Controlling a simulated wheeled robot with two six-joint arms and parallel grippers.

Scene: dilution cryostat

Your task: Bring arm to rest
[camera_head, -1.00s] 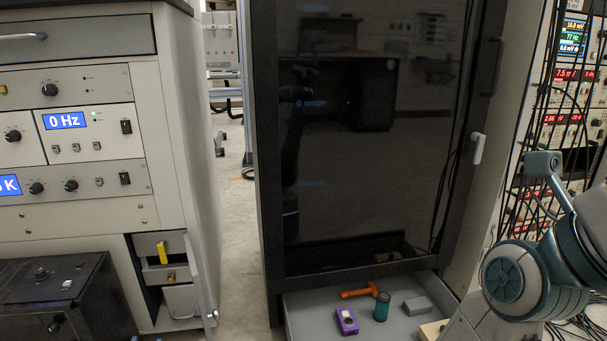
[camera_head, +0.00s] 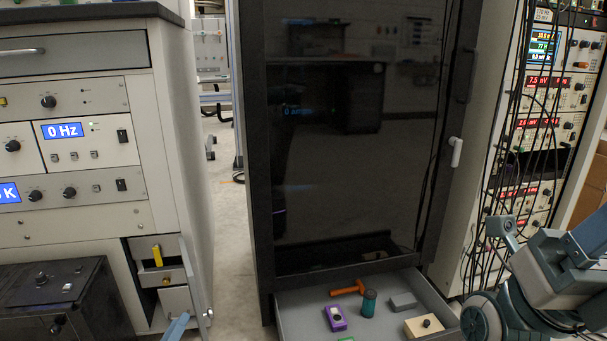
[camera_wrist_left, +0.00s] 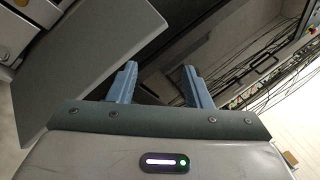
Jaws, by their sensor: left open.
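My left gripper (camera_head: 178,327) barely enters the head view at the bottom, where a blue finger shows in front of the open cabinet on the left. In the left wrist view my left gripper (camera_wrist_left: 160,78) has its two blue fingers wide apart with nothing between them. My right arm (camera_head: 545,275) is folded at the lower right of the head view. Its gripper does not show.
An open drawer (camera_head: 289,318) below the dark glass cabinet (camera_head: 345,150) holds an orange hammer (camera_head: 347,290), a purple meter (camera_head: 335,318) and a teal cylinder (camera_head: 369,303). Cables (camera_head: 520,130) hang before the right rack. Floor (camera_head: 226,230) shows between cabinets.

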